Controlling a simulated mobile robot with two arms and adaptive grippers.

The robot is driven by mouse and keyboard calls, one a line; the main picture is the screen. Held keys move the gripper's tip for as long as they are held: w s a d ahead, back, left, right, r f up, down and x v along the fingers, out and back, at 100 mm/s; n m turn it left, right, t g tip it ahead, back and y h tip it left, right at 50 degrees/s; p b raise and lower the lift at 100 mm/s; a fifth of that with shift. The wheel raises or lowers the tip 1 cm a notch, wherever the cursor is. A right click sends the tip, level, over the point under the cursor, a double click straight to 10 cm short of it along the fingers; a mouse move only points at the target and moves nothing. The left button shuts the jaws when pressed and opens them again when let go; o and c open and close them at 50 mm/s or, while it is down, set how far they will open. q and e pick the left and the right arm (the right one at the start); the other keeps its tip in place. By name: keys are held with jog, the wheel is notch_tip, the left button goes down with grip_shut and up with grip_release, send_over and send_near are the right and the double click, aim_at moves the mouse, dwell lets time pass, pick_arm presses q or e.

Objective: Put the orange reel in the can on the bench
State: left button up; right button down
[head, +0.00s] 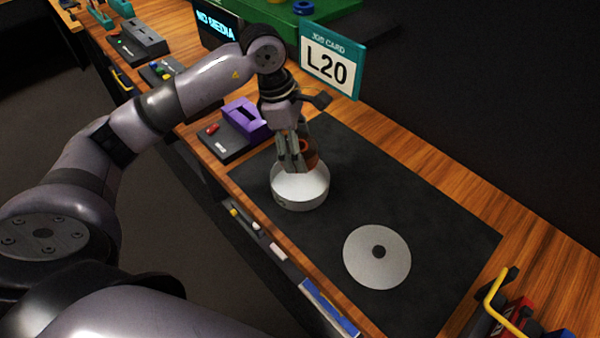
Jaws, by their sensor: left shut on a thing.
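An orange reel (306,146) shows in the head view, partly hidden by the fingers of my left gripper (296,162). My left gripper is shut on the reel and holds it over the back part of the can's opening. The can (299,200) is a short, white, round, open container standing on the dark mat of the bench. I cannot tell whether the reel touches the can's rim. My right gripper is not in view.
A silver disc with a dark centre (376,258) lies on the dark mat (420,205). A purple holder (246,119) stands left of the can. A job card reading L20 (328,68) stands behind. Yellow-handled gear (492,290) is at the right front.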

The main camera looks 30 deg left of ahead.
pick_arm(q)
send_over(304, 187)
jog(key=a, duration=0.1)
notch_tip(304, 187, down, 5)
jog(key=shift+s+f+p, duration=0.1)
jog(key=shift+p, duration=0.35)
jog(key=shift+f, duration=0.5)
notch_tip(304, 187, down, 3)
jog(key=shift+f+p, duration=0.2)
jog(key=shift+p, duration=0.35)
jog(key=shift+f, duration=0.3)
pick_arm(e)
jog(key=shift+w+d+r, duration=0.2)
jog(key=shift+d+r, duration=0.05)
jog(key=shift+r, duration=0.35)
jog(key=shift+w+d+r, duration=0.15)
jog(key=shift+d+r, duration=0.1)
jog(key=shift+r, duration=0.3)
pick_arm(q)
jog(key=shift+f, duration=0.1)
jog(key=shift+f+b, duration=0.1)
jog(key=shift+b, duration=0.2)
jog(key=o, duration=0.9)
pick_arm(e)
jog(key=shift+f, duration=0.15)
